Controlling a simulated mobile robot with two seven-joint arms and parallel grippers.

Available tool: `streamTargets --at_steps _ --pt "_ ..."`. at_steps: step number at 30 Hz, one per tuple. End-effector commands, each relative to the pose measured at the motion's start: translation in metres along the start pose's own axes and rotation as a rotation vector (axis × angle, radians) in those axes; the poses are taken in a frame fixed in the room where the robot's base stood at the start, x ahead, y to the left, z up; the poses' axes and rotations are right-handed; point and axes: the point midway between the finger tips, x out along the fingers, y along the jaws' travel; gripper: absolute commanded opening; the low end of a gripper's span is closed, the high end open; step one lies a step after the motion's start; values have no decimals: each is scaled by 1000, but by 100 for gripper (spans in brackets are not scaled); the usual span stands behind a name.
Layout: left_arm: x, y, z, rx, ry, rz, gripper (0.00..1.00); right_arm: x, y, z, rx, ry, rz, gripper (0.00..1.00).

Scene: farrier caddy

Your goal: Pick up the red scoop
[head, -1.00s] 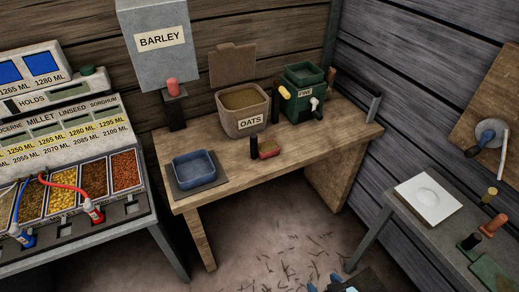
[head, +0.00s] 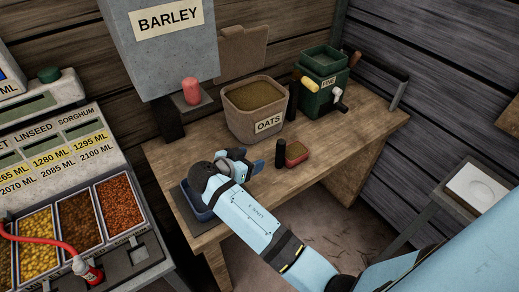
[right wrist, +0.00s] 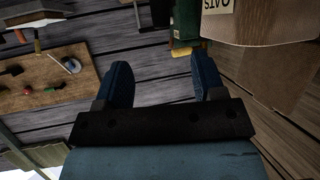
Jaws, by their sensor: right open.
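The red scoop (head: 297,154) sits on the wooden table in the head view, in front of the oats bin. Its upright black handle (head: 280,153) stands at its left side, and the inside looks greenish-brown. My right gripper (head: 249,162) is left of the scoop, apart from it, with its blue fingers pointing toward the handle. In the right wrist view the right gripper (right wrist: 165,80) is open, with nothing between its fingers. I cannot make out the scoop for certain in that view. My left gripper is not in view.
The oats bin (head: 255,117) and green mill (head: 322,90) stand behind on the table (head: 340,150). My right arm covers most of a blue tray (head: 199,208). The barley dispenser (head: 160,55) hangs at the left. Table right of the scoop is clear.

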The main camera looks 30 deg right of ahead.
Motion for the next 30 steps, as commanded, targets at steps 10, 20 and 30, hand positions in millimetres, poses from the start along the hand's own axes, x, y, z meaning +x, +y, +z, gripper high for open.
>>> streamTargets --at_steps 10,20,30 --pt "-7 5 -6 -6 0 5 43 43 0 -10 44 27 35 63" --pt "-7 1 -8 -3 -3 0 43 82 1 -9 45 22 31 63" --pt "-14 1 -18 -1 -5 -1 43 121 1 -14 42 24 33 63"
